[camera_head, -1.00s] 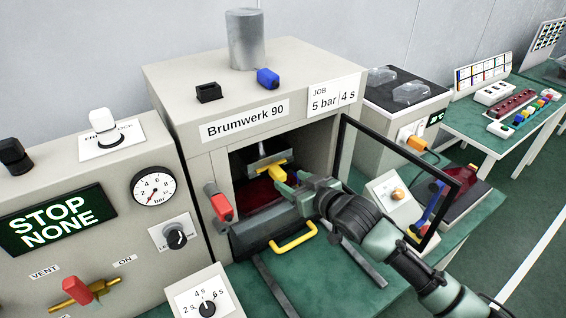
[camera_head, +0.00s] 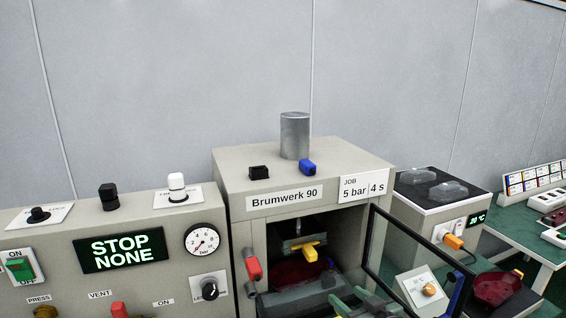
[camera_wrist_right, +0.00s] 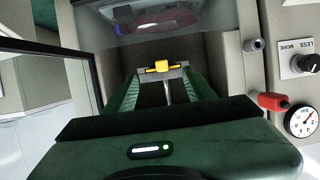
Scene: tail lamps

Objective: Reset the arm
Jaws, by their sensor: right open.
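My right gripper (camera_head: 362,300) shows at the bottom edge of the head view, in front of the machine's opening; its arm is mostly out of frame. In the right wrist view its two green fingers (camera_wrist_right: 162,92) are apart with nothing held between them. A yellow grip (camera_head: 308,250) on a metal plate hangs inside the open chamber of the Brumwerk 90 machine (camera_head: 228,215). In the wrist view the yellow grip (camera_wrist_right: 158,67) lies beyond the fingertips, apart from them. My left gripper is not seen.
The framed glass door (camera_head: 418,248) stands open to the right of the opening, close to my right arm. A red handle (camera_head: 253,268) sticks out on the left. The control panel (camera_head: 60,260) reads STOP NONE. A heater-like box (camera_head: 410,218) stands right.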

